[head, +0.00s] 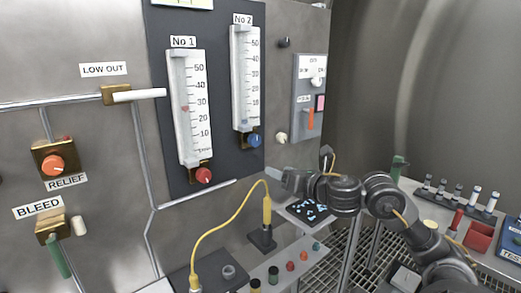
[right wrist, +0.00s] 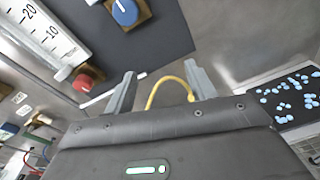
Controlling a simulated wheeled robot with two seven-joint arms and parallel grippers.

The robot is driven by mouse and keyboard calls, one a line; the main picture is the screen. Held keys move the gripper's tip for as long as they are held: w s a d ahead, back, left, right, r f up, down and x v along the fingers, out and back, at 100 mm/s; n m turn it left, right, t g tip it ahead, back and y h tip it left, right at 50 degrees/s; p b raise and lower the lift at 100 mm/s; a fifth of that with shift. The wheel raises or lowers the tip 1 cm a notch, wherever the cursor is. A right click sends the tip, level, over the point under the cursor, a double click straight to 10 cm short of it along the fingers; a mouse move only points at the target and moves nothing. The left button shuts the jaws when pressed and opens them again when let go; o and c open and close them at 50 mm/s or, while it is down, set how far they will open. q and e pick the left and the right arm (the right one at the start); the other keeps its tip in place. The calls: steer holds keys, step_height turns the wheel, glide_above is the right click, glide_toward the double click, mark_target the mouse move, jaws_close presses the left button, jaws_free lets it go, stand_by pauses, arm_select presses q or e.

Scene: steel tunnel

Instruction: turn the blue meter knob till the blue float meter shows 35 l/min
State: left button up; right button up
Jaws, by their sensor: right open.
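The blue meter knob (head: 254,140) sits on a brass block under the white float meter No 2 (head: 245,80). A small blue mark, seemingly the float, is at the bottom of the No 2 scale, below 10. In the right wrist view the blue knob (right wrist: 125,12) is at the top edge, with a pale line across its face. My right gripper (head: 276,173) is below and right of the knob, apart from it. Its two fingers (right wrist: 160,75) are spread with nothing held between them. My left gripper is out of view.
Meter No 1 (head: 187,110) with its red knob (head: 203,175) stands left of No 2. A yellow cable (head: 225,220) arches below my right gripper. A tray of blue pieces (head: 308,211) lies under my right arm. A switch box (head: 309,90) is right of the meters.

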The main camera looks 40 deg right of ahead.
mark_target(257, 141)
steer(key=s+a+r+n+t, duration=0.1)
steer(key=s+r+n, duration=0.2)
steer(key=r+n, duration=0.35)
steer(key=shift+m, duration=0.45)
steer(key=w+p, duration=0.2)
steer(key=w, duration=0.7)
steer(key=shift+w+r, duration=0.15)
steer(key=shift+w, duration=0.5)
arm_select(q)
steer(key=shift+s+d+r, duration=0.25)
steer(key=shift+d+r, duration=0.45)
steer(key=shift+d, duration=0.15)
arm_select(e)
steer(key=shift+w, duration=0.25)
